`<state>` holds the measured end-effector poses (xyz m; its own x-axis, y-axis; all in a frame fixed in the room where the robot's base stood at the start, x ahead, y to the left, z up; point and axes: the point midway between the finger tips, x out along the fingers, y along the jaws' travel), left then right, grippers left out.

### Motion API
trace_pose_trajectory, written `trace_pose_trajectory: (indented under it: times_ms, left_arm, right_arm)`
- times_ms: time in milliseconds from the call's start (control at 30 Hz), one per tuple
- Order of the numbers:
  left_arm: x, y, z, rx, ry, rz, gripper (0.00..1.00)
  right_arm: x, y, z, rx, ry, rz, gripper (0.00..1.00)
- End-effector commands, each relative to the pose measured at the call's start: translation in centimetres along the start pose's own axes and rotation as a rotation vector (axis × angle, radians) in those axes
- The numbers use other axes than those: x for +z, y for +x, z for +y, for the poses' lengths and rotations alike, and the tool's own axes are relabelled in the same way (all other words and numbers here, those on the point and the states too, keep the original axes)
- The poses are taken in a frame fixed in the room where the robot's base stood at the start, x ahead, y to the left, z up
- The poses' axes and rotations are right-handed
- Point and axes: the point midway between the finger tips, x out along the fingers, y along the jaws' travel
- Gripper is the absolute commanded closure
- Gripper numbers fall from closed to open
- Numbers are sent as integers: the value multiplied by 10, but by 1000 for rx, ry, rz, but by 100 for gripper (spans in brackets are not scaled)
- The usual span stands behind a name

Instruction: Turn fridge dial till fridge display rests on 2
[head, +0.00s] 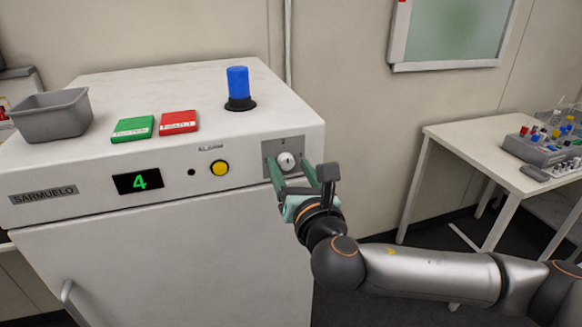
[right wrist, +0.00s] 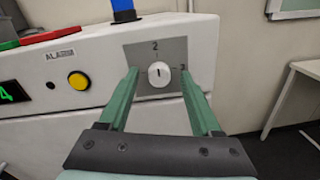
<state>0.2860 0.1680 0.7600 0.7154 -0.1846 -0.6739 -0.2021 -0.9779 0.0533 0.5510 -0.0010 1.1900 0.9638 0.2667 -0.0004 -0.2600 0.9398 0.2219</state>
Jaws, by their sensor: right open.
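The fridge dial (head: 286,161) is a small white knob on a grey plate at the right end of the fridge's front panel. In the right wrist view the dial (right wrist: 159,74) has a dark mark pointing up, with a 2 above it and a 3 to its right. The fridge display (head: 138,181) shows a green 4; part of it is in the right wrist view (right wrist: 8,92). My right gripper (head: 291,172) is open, its green fingers on either side of the dial, apparently not touching it. My left gripper is out of view.
A yellow button (head: 219,168) sits between display and dial. On the fridge top are a grey bin (head: 50,116), a green block (head: 132,129), a red block (head: 179,122) and a blue beacon (head: 238,84). A white table (head: 460,139) with a tube rack (head: 545,148) stands at right.

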Motion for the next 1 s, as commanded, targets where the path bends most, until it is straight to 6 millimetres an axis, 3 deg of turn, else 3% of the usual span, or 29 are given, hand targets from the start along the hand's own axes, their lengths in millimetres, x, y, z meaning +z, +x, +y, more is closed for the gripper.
trace_pose_trajectory:
  times_ms: [167,733,1000]
  left_arm:
    - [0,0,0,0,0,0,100]
    - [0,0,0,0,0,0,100]
    - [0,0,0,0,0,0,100]
  right_arm:
    - [0,0,0,1,0,0,36]
    - [0,0,0,-1,0,0,100]
    - [0,0,0,-1,2,0,100]
